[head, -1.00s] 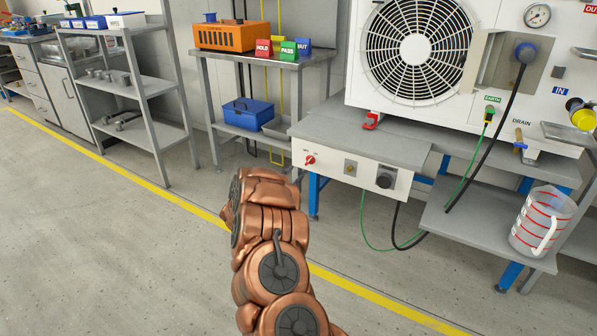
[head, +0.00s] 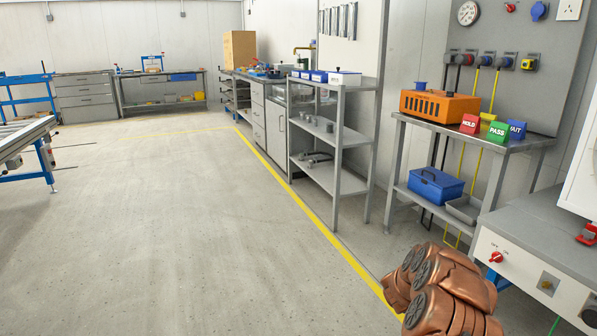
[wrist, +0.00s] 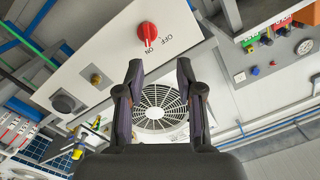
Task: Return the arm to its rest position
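My copper-coloured arm (head: 445,295) shows at the bottom right of the head view, folded in front of the test bench. My gripper is hidden in the head view. In the wrist view my gripper (wrist: 159,75) has its two dark fingers spread apart with nothing between them. The fan grille (wrist: 158,107) shows behind the gap, apart from the fingers. A white control panel (wrist: 110,62) with a red knob (wrist: 149,30) lies beyond the fingertips; the gripper does not appear to touch it.
The bench with the red knob (head: 495,257) stands close at the right. A metal table (head: 410,119) holds an orange box (head: 438,105) and coloured signs. Grey shelves (head: 330,137) line the wall. The floor (head: 190,230) at left and centre is clear.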

